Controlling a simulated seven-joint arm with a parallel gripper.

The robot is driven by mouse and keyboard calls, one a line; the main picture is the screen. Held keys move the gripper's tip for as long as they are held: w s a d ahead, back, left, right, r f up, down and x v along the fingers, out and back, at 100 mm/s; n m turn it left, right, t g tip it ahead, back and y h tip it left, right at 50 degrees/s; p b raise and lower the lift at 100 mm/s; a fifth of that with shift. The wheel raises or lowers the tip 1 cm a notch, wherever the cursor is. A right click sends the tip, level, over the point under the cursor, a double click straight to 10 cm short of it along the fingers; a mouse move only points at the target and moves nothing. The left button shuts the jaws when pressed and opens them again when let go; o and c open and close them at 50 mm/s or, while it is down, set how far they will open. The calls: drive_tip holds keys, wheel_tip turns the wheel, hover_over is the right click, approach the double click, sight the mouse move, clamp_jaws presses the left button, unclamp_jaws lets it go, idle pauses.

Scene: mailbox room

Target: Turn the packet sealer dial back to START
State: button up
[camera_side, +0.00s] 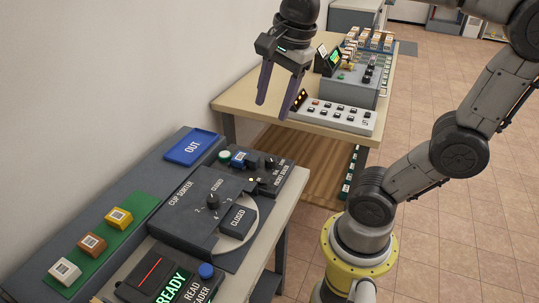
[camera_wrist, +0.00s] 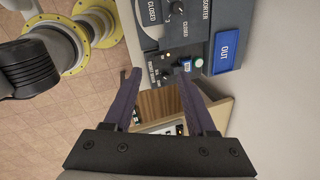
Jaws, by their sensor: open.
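The packet sealer (camera_side: 283,181) is a dark panel at the far end of the near bench in the side view. It carries a small black dial (camera_side: 270,163), whose setting is too small to read.
The cup sorter (camera_side: 188,221) with its own dial (camera_side: 212,199) stands nearer the camera. A blue OUT tray (camera_side: 191,147) lies near the wall. A green strip (camera_side: 140,208) bears three coloured blocks. A wooden table (camera_side: 240,103) with a button panel (camera_side: 335,116) stands behind.

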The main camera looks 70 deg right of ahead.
drive_tip(key=w+d+f+m+g, duration=0.2)
drive_tip(key=w+d+m+g, duration=0.2)
drive_tip(key=w+d+m, duration=0.65)
drive_tip(key=m+g+y, duration=0.2)
drive_tip(key=m+g, duration=0.1)
drive_tip(key=m, duration=0.6)
hover_over(271, 158)
drive_tip(key=w+d, duration=0.2)
drive_tip(key=w, duration=0.3)
wheel_tip(271, 158, down, 15)
drive_tip(key=x, duration=1.2)
drive_tip(key=shift+s+a+f, duration=0.15)
drive_tip(key=shift+s+f, duration=0.05)
drive_tip(key=shift+f, duration=0.1)
clamp_jaws()
